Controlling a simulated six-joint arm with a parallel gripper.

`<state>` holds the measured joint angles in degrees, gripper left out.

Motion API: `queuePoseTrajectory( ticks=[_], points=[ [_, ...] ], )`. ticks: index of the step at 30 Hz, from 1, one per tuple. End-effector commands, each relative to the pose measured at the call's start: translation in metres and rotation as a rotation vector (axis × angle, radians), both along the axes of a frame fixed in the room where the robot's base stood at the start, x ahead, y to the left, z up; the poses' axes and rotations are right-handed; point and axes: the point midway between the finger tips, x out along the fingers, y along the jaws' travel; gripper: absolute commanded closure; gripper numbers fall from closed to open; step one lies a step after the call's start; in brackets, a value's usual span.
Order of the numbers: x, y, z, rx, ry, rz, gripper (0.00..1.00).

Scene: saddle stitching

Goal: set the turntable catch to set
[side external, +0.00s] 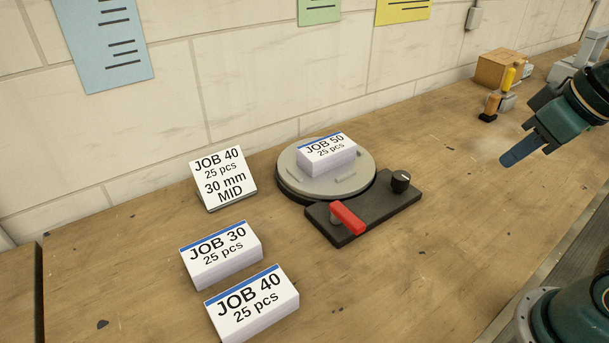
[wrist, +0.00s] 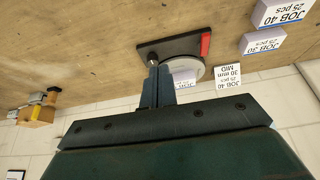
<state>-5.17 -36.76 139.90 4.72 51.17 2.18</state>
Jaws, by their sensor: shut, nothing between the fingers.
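The turntable (side external: 292,181) is a round grey disc on a dark base, with a JOB 50 paper stack (side external: 327,154) on it. A dark plate (side external: 372,218) sits at its front right. The plate carries a red lever (side external: 348,218) and a black knob (side external: 400,181) with a pale mark. I cannot read any set marking by the catch. My gripper (side external: 508,160) is shut and empty, above the bench well to the right of the plate. In the wrist view the fingers (wrist: 157,75) partly overlap the turntable, and the red lever (wrist: 205,44) is beyond them.
JOB 30 (side external: 222,255) and JOB 40 (side external: 252,302) stacks lie at the front left. A JOB 40 card (side external: 223,179) leans behind them. The bench between plate and gripper is clear.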

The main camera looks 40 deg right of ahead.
Motion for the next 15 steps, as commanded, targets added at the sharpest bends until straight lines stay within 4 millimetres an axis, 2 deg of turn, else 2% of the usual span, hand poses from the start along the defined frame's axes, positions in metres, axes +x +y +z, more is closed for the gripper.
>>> queuePoseTrajectory(
  ticks=[15],
  points=[
    [0.066,0.031,-0.005,-0.054,0.098,-0.058,1.0]
  ],
)
